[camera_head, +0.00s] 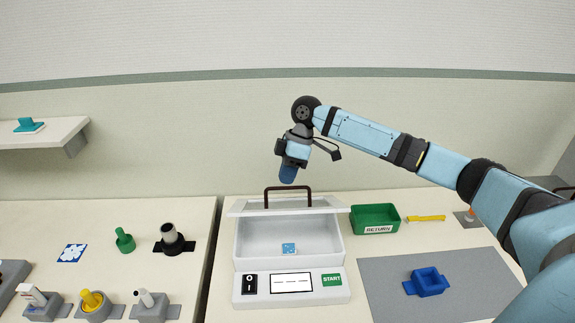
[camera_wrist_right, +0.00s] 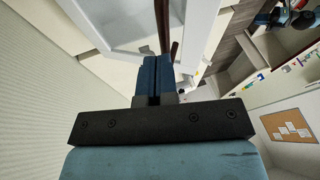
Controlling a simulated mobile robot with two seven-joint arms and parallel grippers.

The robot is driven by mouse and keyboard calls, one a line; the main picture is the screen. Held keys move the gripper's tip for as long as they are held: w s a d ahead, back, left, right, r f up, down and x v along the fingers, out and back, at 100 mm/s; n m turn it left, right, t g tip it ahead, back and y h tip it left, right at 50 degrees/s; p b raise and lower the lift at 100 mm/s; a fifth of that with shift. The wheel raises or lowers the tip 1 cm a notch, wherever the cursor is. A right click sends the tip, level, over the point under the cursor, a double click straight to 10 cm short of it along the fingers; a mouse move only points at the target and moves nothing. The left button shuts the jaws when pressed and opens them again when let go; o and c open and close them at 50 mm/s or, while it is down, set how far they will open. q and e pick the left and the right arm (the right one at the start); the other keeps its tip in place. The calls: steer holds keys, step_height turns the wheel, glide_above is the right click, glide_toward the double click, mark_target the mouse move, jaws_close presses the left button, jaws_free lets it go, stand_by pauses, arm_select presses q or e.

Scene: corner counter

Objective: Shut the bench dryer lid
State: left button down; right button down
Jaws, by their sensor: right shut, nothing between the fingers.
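The white bench dryer (camera_head: 242,252) stands on the counter in the head view, its lid (camera_head: 240,205) open and raised at the back. A dark brown handle (camera_head: 267,193) rises from the lid. A small blue patterned piece (camera_head: 289,249) lies inside the dryer. My right gripper (camera_head: 288,178) is shut and empty, pointing down just above and behind the handle. In the right wrist view, my shut blue fingers (camera_wrist_right: 152,75) are close to the brown handle (camera_wrist_right: 163,25) and the white lid (camera_wrist_right: 115,22); I cannot tell whether they touch. My left gripper is not in view.
A green RETURN bin (camera_head: 375,222) and a yellow tool (camera_head: 426,218) lie right of the dryer. A blue tray (camera_head: 428,284) sits on a grey mat (camera_head: 385,280). Several small fixtures stand on the left counter (camera_head: 140,215). A wall shelf (camera_head: 55,132) is at upper left.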

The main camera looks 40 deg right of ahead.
mark_target(291, 211)
stand_by(0.3)
steer(key=shift+s+a+f, duration=0.2)
steer(key=shift+s+a, duration=0.05)
steer(key=shift+s, duration=0.15)
steer(key=s+a+f+t+h+p, duration=0.1)
steer(key=f, duration=0.1)
steer(key=s+a+f+t+h, duration=0.1)
steer(key=s+f+t, duration=0.1)
steer(key=s+a+f+n+t+h+p, duration=0.1)
steer(key=s+f, duration=0.1)
steer(key=shift+s+a+f+t+p, duration=0.1)
steer(key=shift+f+t+p, duration=0.1)
steer(key=shift+t+p, duration=0.1)
steer(key=shift+s+a+f+p, duration=0.15)
steer(key=shift+s+f+p, duration=0.1)
steer(key=shift+f, duration=0.3)
steer(key=shift+s+a+f+p, duration=0.1)
steer(key=shift+s+f, duration=0.1)
steer(key=shift+f, duration=0.35)
